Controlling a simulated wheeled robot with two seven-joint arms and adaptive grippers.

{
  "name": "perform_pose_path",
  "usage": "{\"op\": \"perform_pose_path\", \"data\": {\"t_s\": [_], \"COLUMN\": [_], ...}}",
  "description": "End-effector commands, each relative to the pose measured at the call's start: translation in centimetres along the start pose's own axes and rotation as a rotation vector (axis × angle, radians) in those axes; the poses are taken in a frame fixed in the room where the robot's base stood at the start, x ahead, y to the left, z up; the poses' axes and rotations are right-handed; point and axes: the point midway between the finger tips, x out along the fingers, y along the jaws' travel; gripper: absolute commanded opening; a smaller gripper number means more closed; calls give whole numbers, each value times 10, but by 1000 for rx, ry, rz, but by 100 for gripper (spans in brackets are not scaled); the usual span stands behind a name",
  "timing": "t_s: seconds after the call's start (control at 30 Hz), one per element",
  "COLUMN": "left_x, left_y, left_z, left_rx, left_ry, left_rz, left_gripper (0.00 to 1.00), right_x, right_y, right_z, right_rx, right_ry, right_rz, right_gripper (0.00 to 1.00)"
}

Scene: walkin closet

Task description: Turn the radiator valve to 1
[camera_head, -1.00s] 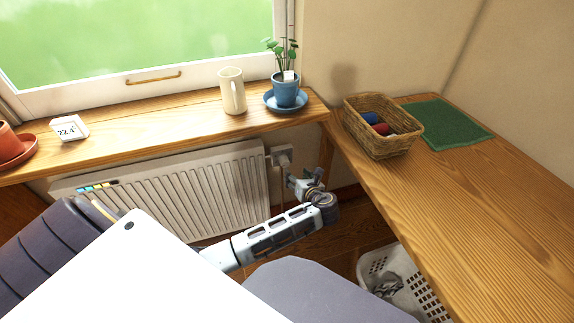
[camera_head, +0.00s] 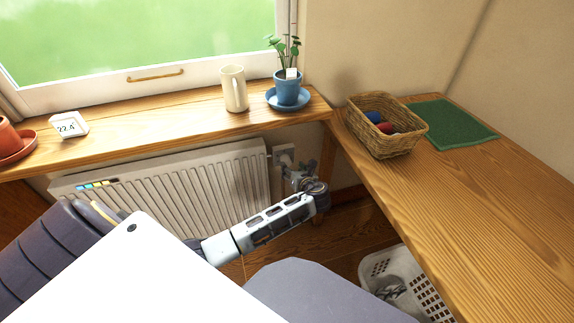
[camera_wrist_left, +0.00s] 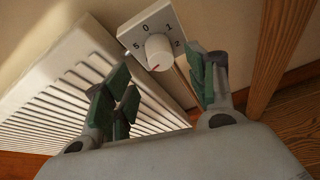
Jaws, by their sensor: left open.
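The radiator valve (camera_wrist_left: 158,51) is a round white knob on a pale square plate (camera_wrist_left: 143,19), with digits 5, 0, 1 and 2 legible around it. A red mark on the knob faces the lower edge in the left wrist view, away from the 1. In the head view the plate (camera_head: 281,154) is at the radiator's right end, and the knob is hard to make out. My left gripper (camera_wrist_left: 165,85) is open and empty, its green-padded fingers apart on either side below the knob, not touching it. In the head view the left gripper (camera_head: 302,172) is beside the plate, under the sill.
The white radiator (camera_head: 200,185) is left of the valve. The wooden sill (camera_head: 190,118) above carries a cream mug (camera_head: 234,90) and a blue plant pot (camera_head: 287,90). The wooden counter (camera_head: 460,200) with a wicker basket (camera_head: 398,145) is at right, above a white laundry basket (camera_head: 375,268).

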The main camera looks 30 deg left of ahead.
Motion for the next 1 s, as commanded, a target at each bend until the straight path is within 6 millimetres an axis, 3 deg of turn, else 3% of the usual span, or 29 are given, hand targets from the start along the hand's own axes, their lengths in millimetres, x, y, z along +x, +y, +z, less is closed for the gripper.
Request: {"op": "perform_pose_path", "data": {"t_s": [0.53,1.0], "left_x": [64,74], "left_y": [0,0], "left_z": [-2,-1], "left_rx": [0,0], "left_ry": [1,1], "left_rz": [1,-1], "left_gripper": [57,57], "right_x": [-27,-32], "right_y": [-6,-7], "right_z": [-12,-15], "right_rx": [-4,-5], "right_ry": [42,52], "right_rz": [-14,-16], "right_gripper": [40,40]}}
